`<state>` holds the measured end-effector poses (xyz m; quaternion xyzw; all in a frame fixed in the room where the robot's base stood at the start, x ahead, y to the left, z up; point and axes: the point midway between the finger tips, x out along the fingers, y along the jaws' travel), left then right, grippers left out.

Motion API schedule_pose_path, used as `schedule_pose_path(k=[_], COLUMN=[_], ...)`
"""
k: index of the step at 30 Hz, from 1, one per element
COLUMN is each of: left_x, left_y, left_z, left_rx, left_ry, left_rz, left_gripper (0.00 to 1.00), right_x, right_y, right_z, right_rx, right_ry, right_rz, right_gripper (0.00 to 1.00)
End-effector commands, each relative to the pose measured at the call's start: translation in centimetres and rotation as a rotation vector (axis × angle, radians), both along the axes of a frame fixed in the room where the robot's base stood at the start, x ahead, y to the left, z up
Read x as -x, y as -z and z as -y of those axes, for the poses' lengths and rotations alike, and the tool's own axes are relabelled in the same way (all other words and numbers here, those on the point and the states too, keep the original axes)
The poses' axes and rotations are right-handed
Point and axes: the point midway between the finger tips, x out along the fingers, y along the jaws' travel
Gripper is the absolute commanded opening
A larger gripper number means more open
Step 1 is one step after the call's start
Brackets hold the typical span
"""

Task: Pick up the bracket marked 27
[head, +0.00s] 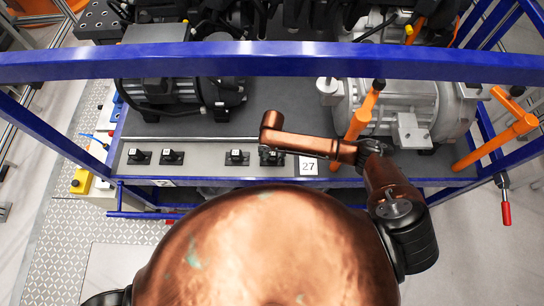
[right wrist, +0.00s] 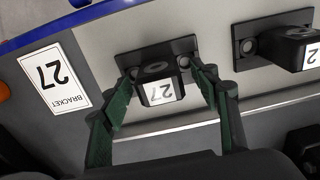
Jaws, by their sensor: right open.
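The bracket marked 27 (right wrist: 155,62) is a black block on a flat black base plate with a white 27 label on its front. It stands on the grey surface in the right wrist view. My right gripper (right wrist: 163,86) is open, its two green fingers on either side of the bracket's block; I cannot tell whether they touch it. In the head view my right gripper (head: 269,153) reaches down at the shelf's front edge and largely hides this bracket. My left gripper is not in view.
A white card reading BRACKET 27 (right wrist: 53,78) lies beside the bracket; in the head view the card (head: 308,167) is at the front edge. Another bracket (head: 236,157) stands close by, with two more further left. A blue rail (head: 250,62) crosses above the shelf.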

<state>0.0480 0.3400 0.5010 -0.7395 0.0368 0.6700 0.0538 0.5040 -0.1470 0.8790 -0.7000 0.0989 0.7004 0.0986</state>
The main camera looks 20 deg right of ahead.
Motion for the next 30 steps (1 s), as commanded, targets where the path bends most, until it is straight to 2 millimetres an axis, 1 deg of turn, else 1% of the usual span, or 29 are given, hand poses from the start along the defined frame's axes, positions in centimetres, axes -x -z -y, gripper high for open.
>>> schedule_pose_path(k=[2,8,30], left_x=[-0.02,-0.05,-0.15], left_y=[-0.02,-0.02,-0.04], left_z=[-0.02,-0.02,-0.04], left_rx=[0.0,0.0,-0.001], left_ry=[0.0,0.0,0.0], left_rz=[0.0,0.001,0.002], left_gripper=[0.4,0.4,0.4], right_x=[-0.01,-0.01,-0.01], right_y=[0.36,0.4,0.35], right_z=[0.0,0.01,0.03], right_rx=[0.0,0.0,0.0], right_ry=[0.0,0.0,0.0], right_rz=[0.0,0.001,0.001], right_gripper=[0.56,0.56,0.05])
